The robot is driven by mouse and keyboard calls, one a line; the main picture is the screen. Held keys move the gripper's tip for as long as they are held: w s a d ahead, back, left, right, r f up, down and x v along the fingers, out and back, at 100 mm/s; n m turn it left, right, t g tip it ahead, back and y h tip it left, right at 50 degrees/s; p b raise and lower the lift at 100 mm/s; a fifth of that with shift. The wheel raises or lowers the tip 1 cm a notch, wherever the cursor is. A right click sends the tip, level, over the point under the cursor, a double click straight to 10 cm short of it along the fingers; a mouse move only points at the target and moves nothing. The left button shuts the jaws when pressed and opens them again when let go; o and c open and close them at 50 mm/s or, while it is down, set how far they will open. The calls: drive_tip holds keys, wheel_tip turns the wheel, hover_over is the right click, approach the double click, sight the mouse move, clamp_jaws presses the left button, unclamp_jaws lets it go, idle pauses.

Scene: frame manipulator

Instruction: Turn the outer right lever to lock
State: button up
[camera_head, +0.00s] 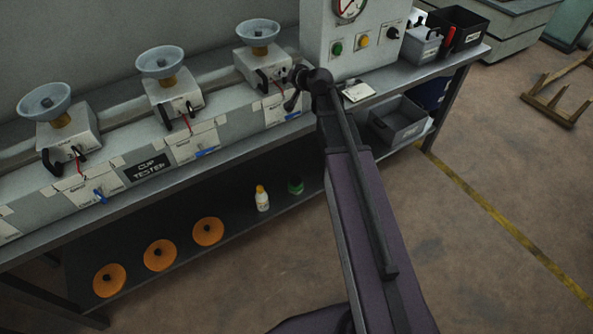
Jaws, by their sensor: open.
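The rightmost cup tester unit (256,62) is a white box with a pale blue cup (258,32) on top. A black lever (262,79) shows on the left of its front face. My gripper (286,90) is at the right side of this front, with its dark fingers pointing left and down; it is open. The gripper covers the right part of the front, so the outer right lever there is hidden or cannot be told from the fingers. Whether the fingers touch it cannot be told.
Two similar units stand left, a middle one (176,98) and a left one (66,132). A control box (350,35) with gauge and buttons stands right of my gripper. A grey bin (398,122) sits below. Orange discs (160,255) and a white bottle (262,200) are on the lower shelf.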

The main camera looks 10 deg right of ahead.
drive_tip(key=m+y+b, duration=0.1)
drive_tip(key=m+y, duration=0.1)
drive_tip(key=m, duration=0.1)
drive_tip(key=shift+f+y+b, duration=0.1)
drive_tip(key=shift+y+b, duration=0.2)
drive_tip(key=m+y+b, duration=0.2)
drive_tip(key=m, duration=0.2)
drive_tip(key=shift+b, duration=0.4)
drive_tip(key=p+v, duration=0.3)
drive_tip(key=v, duration=1.1)
drive_tip(key=s+a+f+n+g+h+b, duration=0.1)
drive_tip(key=s+a+f+n+g+b, duration=0.1)
drive_tip(key=f+b, duration=0.4)
drive_tip(key=s+a+f+n+g+h+b, duration=0.1)
drive_tip(key=f+b, duration=0.5)
drive_tip(key=f, duration=0.7)
drive_tip(key=s+a+f+n+g+b, duration=0.3)
drive_tip(key=s+a+f+g+b, duration=0.1)
drive_tip(key=f, duration=0.5)
drive_tip(key=shift+s+a+f+g+h+b, duration=0.2)
drive_tip(key=shift+s+a+g+h+b, duration=0.3)
drive_tip(key=shift+a+b, duration=0.6)
drive_tip(key=shift+s+a, duration=0.1)
